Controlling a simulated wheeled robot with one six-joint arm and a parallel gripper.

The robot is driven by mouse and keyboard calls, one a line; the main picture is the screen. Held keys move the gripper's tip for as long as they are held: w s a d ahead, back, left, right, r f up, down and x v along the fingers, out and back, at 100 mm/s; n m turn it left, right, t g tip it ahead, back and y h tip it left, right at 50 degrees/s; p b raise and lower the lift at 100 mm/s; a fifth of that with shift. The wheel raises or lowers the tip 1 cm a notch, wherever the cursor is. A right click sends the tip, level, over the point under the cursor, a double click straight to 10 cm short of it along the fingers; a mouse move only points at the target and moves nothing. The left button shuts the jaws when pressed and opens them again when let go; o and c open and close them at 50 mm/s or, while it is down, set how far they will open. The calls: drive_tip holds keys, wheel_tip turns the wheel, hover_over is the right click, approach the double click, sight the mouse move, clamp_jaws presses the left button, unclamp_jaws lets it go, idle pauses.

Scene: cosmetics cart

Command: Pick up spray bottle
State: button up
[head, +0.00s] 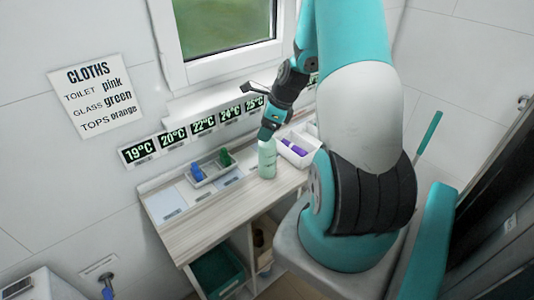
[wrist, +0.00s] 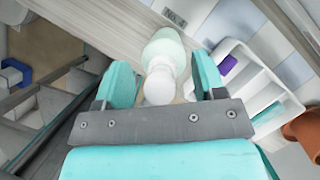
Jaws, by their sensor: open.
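The spray bottle (head: 267,158) is pale green and stands upright on the wooden cart top in the head view. In the wrist view the spray bottle (wrist: 164,52) shows from above, its white top between the fingers. My gripper (head: 268,136) is right above the bottle in the head view. In the wrist view my gripper (wrist: 160,84) is open, with one teal finger on each side of the bottle's upper part. Gaps show between both fingers and the bottle. The bottle's lower part is partly hidden in the wrist view.
A white bin (head: 296,158) with a purple item stands close on the bottle's right. A grey tray (head: 213,168) with green and blue items lies to the left. A row of temperature signs (head: 195,128) runs along the wall behind. The front of the cart top (head: 222,216) is clear.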

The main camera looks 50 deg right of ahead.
drive_tip(key=shift+w+a+f, duration=0.15)
drive_tip(key=shift+w+f, duration=0.05)
drive_tip(key=shift+f, duration=0.4)
clamp_jaws()
drive_tip(key=shift+r, duration=0.1)
